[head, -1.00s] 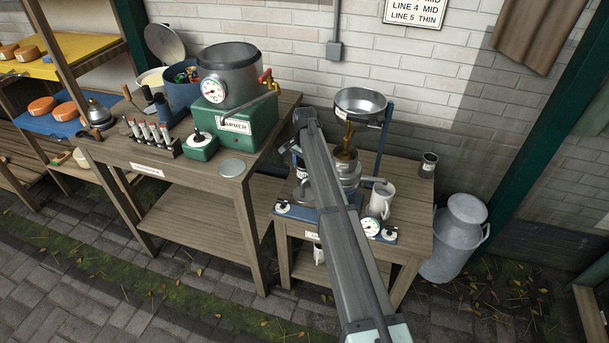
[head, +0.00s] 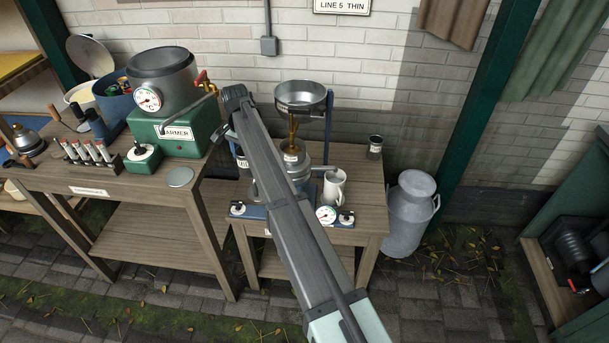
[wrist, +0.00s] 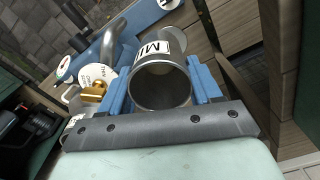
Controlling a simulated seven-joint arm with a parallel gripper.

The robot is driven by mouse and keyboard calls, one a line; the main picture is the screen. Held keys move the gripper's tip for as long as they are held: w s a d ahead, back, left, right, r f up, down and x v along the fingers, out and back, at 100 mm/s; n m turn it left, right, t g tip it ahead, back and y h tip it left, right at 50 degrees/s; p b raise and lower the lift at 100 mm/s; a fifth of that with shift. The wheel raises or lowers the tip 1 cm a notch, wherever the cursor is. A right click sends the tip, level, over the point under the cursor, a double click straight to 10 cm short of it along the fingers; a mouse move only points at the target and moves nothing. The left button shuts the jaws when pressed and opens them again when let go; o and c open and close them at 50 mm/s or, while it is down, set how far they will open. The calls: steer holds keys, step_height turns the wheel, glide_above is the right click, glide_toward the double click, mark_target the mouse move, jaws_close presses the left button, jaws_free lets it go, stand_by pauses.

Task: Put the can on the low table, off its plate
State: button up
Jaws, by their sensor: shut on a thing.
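The can (wrist: 160,88) is a grey metal cylinder with an open top and a white label with dark letters. In the wrist view it sits between the two blue fingers of my gripper (wrist: 162,84), which is shut on it. In the head view part of the can (head: 242,160) shows at the left of my arm, over the left side of the low table (head: 372,190). A grey round plate (head: 253,190) shows partly below it, behind my arm. I cannot tell whether the can touches it.
A funnel pan (head: 301,95) pours amber liquid into a pot (head: 294,166). A white jug (head: 335,188), a dial (head: 326,214) and a dark cup (head: 375,147) stand nearby. The table's right side has bare room. The taller bench (head: 140,195) with the green warmer (head: 176,136) stands left.

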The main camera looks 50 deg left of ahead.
steer(key=s+d+r, duration=0.5)
steer(key=d+r, duration=0.1)
steer(key=w+d, duration=0.5)
steer(key=d, duration=0.1)
steer(key=w+d+f, duration=0.4)
steer(key=w+d, duration=0.3)
steer(key=w, duration=0.3)
steer(key=w+d+f, duration=0.4)
steer(key=w+d, duration=0.4)
steer(key=w, duration=0.2)
steer(key=w+d+f, duration=0.4)
steer(key=w+d, duration=0.3)
steer(key=w, duration=0.3)
steer(key=shift+s+d+f, duration=0.1)
steer(key=shift+s+f, duration=0.05)
steer(key=shift+f, duration=2.45)
steer(key=shift+s+d+f, duration=0.1)
steer(key=shift+s+f, duration=0.05)
steer(key=shift+f, duration=2.4)
steer(key=shift+f, duration=0.2)
steer(key=o, duration=1.2)
steer(key=shift+c, duration=0.2)
steer(key=shift+r, duration=0.15)
